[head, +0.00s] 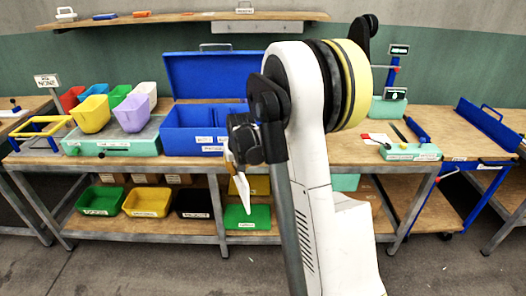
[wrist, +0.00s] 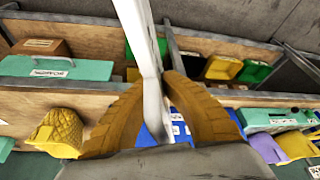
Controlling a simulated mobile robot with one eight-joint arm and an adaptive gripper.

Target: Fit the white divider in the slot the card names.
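My gripper (wrist: 153,80) has ribbed ochre fingers on both sides of the white divider (wrist: 140,35), seen as a long pale strip in the wrist view, and appears shut on it. In the head view the white divider (head: 257,185) hangs tilted below my wrist, in front of the bench edge. A blue box (head: 182,142) with its lid raised stands on the bench, left of my arm. Small white labels show at its compartments and front, too small to read. A card on a stand (head: 47,81) is at the far left; its small print is not clearly legible.
Red, yellow, green, white and purple bins stand left of the box, near a teal press (head: 112,138). A teal scale (head: 389,107) and a teal tool (head: 412,152) are at right. Labelled trays, including a green one (head: 247,217), fill the lower shelf.

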